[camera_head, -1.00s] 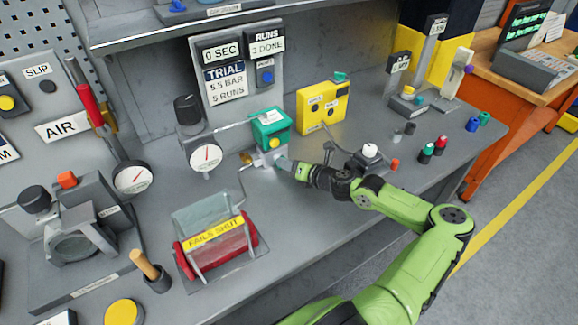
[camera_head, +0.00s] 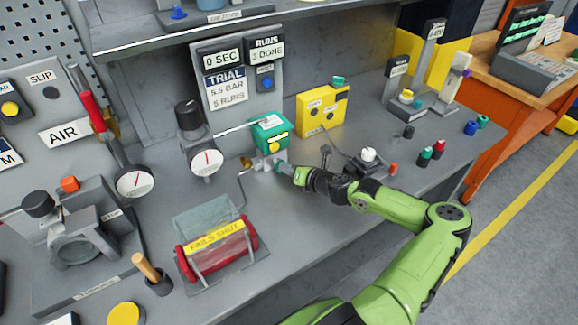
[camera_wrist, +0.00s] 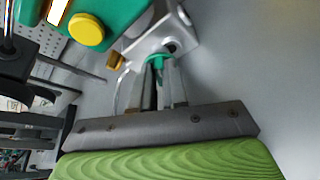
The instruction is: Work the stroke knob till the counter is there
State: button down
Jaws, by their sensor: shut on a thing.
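The green actuator box (camera_head: 268,131), with a yellow button (camera_head: 276,146) on its front, stands on a grey metal block on the bench. In the wrist view, the box (camera_wrist: 120,12) and the button (camera_wrist: 86,28) are at upper left. A small teal knob (camera_wrist: 155,62) is at the end of the grey block (camera_wrist: 165,35). My gripper (camera_wrist: 158,80) is shut on this knob; the fingers hide part of it. In the head view, my gripper (camera_head: 284,168) reaches the block from the right. The counter (camera_head: 267,50) reads "RUNS 3 DONE".
The trial card (camera_head: 227,88) reads "5.5 BAR, 5 RUNS", below a "0 SEC" display (camera_head: 221,59). A pressure gauge (camera_head: 206,163) is left of the actuator. A yellow box (camera_head: 321,108) stands behind right. A red roller guard (camera_head: 218,250) marked "FAILS SHUT" sits in front left.

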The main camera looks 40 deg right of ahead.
jog(key=n+p, duration=0.1)
jog(key=n+h+p, duration=0.1)
jog(key=p, duration=0.1)
jog(key=shift+a+r, duration=0.25)
jog(key=shift+a+f+n+g+h+p, duration=0.15)
jog(key=shift+n+h+p, duration=0.2)
jog(key=shift+n+h, duration=0.2)
jog(key=shift+a+r+n+g+h+p, duration=0.15)
jog(key=shift+n+h+p, duration=0.25)
jog(key=shift+n, duration=0.25)
jog(key=shift+d+f, duration=0.1)
jog(key=shift+f, duration=0.05)
jog(key=c, duration=1.1)
grip_release()
jog(key=shift+c, duration=0.2)
jog(key=v, duration=1.5)
jog(key=shift+s, duration=0.3)
